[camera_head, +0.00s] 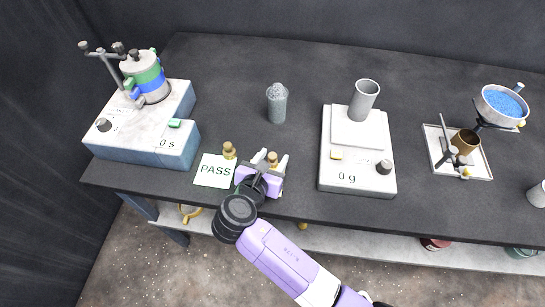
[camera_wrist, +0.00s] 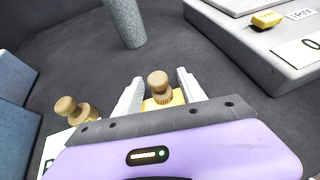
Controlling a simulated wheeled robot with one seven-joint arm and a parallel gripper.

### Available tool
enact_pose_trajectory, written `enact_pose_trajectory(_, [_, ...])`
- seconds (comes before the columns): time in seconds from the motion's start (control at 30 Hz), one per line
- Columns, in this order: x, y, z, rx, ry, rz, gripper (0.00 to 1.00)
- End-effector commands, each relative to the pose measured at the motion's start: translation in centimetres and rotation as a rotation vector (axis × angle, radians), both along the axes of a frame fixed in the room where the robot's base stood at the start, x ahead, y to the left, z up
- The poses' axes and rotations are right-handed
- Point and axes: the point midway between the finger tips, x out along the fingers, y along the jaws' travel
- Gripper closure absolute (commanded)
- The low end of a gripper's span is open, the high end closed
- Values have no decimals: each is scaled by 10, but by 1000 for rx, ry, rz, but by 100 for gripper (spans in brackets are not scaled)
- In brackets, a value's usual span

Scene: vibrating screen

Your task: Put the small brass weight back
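Two knobbed brass weights stand near the front edge of the table. One brass weight (camera_head: 272,157) is between the fingers of my gripper (camera_head: 271,160). In the wrist view its knob (camera_wrist: 158,82) shows between the two pale fingers of my gripper (camera_wrist: 160,88), with gaps on both sides. A yellow patch lies just below the knob; its lower part is hidden by my gripper. I cannot tell clearly which weight is smaller.
A white scale (camera_head: 330,180) reading 0 g, with a grey cup (camera_head: 364,98) on it, stands to the right. A grey speckled container (camera_head: 277,104) stands behind my gripper. The sieve shaker (camera_head: 145,140) is at left. A tray (camera_head: 480,168) with a brown cup is at right.

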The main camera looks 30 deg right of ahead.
Motion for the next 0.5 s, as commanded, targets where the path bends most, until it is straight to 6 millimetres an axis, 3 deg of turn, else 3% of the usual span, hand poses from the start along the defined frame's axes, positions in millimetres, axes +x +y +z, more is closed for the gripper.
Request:
enact_pose_trajectory(0.37, [0,1,4,2,-2,1,52])
enact_pose_trajectory(0.5, [-11,13,11,1,-3,3,52])
